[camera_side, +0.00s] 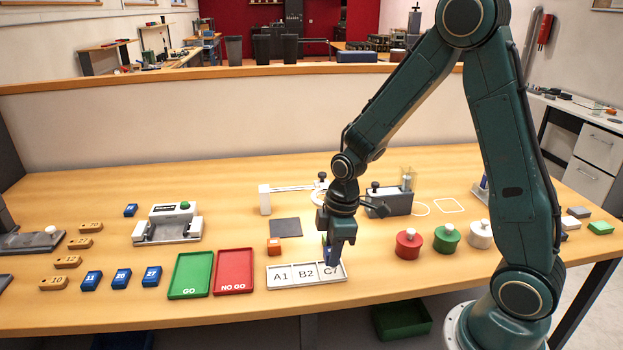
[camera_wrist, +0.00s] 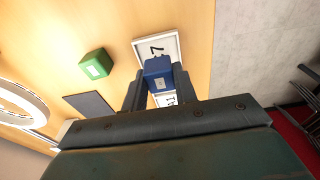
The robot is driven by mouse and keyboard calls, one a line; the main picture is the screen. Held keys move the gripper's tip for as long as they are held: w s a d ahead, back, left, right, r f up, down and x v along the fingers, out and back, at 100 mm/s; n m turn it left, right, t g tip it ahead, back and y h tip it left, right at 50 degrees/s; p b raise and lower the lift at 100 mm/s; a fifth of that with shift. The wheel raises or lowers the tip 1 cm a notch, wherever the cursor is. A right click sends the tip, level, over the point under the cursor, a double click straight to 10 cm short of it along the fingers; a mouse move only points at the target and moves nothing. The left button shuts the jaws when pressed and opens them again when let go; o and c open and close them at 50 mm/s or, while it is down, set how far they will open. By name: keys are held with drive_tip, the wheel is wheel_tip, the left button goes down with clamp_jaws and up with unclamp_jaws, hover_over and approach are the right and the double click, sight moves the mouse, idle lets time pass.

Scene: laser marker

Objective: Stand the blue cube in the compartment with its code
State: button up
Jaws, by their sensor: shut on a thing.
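The blue cube (camera_wrist: 158,72) is between the fingers of my gripper (camera_side: 335,243); the wrist view shows a pale label on it, with its code unreadable. My gripper points down over the right end of the white tray (camera_side: 293,286), whose compartments read A1, B2 and C7. The gripper covers part of the C7 end. In the wrist view a compartment with a 7 (camera_wrist: 157,49) shows beyond the cube. I cannot tell whether the cube touches the tray.
An orange cube (camera_side: 274,246) and a dark mat (camera_side: 286,227) lie behind the tray. The wrist view shows a green cube (camera_wrist: 95,63) beside it. A red NO GO tray (camera_side: 234,272) and green GO tray (camera_side: 190,275) stand left. A red weight (camera_side: 408,244) stands right.

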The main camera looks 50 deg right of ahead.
drive_tip(key=shift+f, duration=1.05)
drive_tip(key=shift+f, duration=0.4)
idle(1.3)
drive_tip(key=o, duration=1.1)
drive_tip(key=shift+r, duration=0.15)
drive_tip(key=r, duration=0.9)
drive_tip(key=s+d+r, duration=0.1)
drive_tip(key=r, duration=0.3)
drive_tip(key=shift+d+r, duration=0.1)
drive_tip(key=shift+r, duration=0.15)
drive_tip(key=shift+s, duration=0.1)
